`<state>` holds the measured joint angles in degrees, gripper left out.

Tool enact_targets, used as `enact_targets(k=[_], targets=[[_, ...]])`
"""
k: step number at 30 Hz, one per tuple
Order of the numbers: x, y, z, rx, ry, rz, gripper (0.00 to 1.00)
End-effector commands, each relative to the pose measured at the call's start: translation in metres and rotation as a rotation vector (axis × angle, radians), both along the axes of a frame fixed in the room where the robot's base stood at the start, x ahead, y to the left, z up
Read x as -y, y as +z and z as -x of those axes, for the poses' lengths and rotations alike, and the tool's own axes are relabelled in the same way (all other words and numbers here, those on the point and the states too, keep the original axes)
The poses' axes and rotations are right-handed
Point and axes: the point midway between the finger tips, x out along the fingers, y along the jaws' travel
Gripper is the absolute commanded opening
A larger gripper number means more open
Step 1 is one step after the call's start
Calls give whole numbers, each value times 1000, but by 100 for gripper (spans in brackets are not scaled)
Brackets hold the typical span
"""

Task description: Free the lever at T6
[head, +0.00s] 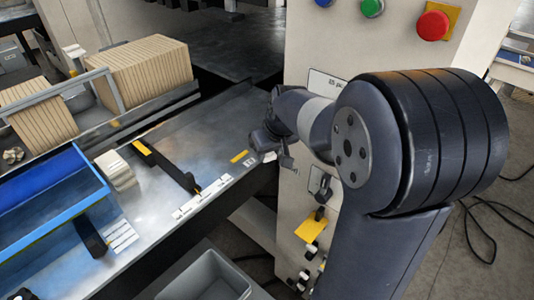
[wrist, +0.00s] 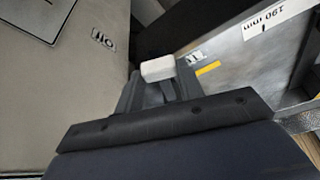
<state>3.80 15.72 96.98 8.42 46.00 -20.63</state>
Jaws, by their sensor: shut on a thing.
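My gripper (head: 272,152) is at the end of my arm, over the right end of the metal bench and close to the beige machine cabinet. In the wrist view my gripper (wrist: 155,92) is shut on a small off-white block (wrist: 158,69), whose end shows beyond the fingers. I cannot tell whether the block is loose or fixed to something. A black bar with yellow ends (head: 168,167) lies slantwise on the bench, left of my gripper and apart from it. No T6 marking is readable, so I cannot tell which part is the T6 lever.
The metal bench (head: 210,125) is mostly clear. A blue bin (head: 50,205) and brown stacks (head: 140,70) stand left. A grey tub (head: 215,280) is below the bench. The cabinet (head: 335,45) carries buttons, including a red one (head: 433,25), and a yellow tag (head: 311,229).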

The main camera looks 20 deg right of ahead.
Motion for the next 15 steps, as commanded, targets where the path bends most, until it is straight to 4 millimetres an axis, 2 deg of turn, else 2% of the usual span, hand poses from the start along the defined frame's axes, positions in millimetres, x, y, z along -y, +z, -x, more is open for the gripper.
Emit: enact_targets(k=[13,14,15], targets=[[3,0,-1,3,36,0,0],[3,0,-1,3,36,0,37],[3,0,-1,3,36,0,40]])
